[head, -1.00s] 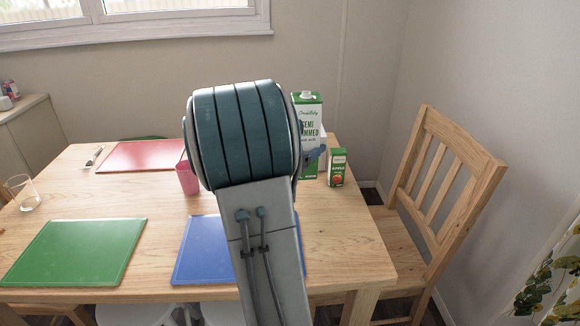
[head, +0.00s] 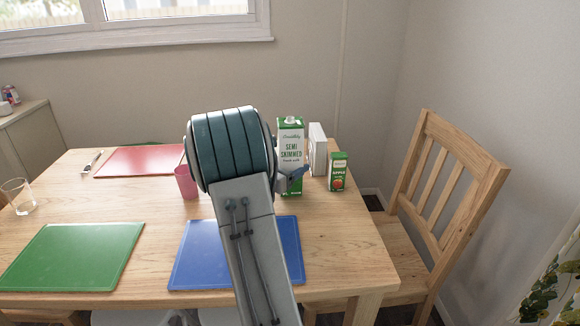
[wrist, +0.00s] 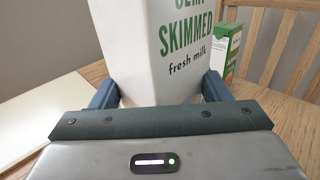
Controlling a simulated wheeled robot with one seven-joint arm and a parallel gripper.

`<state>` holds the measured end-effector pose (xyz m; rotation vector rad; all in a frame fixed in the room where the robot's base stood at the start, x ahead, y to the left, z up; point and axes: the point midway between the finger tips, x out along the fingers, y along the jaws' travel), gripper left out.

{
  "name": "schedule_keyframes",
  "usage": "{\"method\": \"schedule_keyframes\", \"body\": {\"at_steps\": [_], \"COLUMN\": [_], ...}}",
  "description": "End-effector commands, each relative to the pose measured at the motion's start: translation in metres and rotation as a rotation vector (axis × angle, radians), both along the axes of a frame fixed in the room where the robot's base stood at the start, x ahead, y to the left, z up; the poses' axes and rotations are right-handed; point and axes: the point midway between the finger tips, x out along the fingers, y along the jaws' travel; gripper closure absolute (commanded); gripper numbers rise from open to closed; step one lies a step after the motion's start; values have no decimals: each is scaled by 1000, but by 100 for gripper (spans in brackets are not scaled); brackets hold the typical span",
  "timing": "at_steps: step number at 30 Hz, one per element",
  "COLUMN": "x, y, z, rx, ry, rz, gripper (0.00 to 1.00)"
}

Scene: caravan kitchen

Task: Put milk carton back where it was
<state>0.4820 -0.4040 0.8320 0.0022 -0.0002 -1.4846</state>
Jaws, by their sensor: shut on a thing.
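The milk carton (head: 291,150), white and green with a white cap, stands upright at the back right of the wooden table. Its lower part also shows in the wrist view (wrist: 160,55), between my two fingers. My gripper (wrist: 160,95) is shut on the milk carton, with one blue finger on each side. In the head view a fingertip of my gripper (head: 297,175) shows at the carton's lower right. My arm hides the other finger there. I cannot tell whether the carton's base touches the table.
A small apple juice carton (head: 338,172) and a white upright box (head: 317,150) stand right of the milk. A pink cup (head: 186,182) is to its left. Blue (head: 200,255), green (head: 75,257) and red (head: 140,160) mats lie on the table (head: 345,260). A chair (head: 430,190) stands right.

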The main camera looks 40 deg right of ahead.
Motion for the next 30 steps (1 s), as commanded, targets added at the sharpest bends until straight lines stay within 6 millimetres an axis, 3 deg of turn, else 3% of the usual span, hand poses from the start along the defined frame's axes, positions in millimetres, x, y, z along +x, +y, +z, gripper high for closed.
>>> {"method": "schedule_keyframes", "body": {"at_steps": [6,7,9,20,30], "x": [0,0,0,0,-5], "y": [0,0,0,0,67], "z": [-4,-3,-3,2,2], "rx": [-1,0,1,0,0], "ry": [0,0,0,0,1], "rz": [0,0,0,0,6], "gripper": [62,22,8,8,8]}}
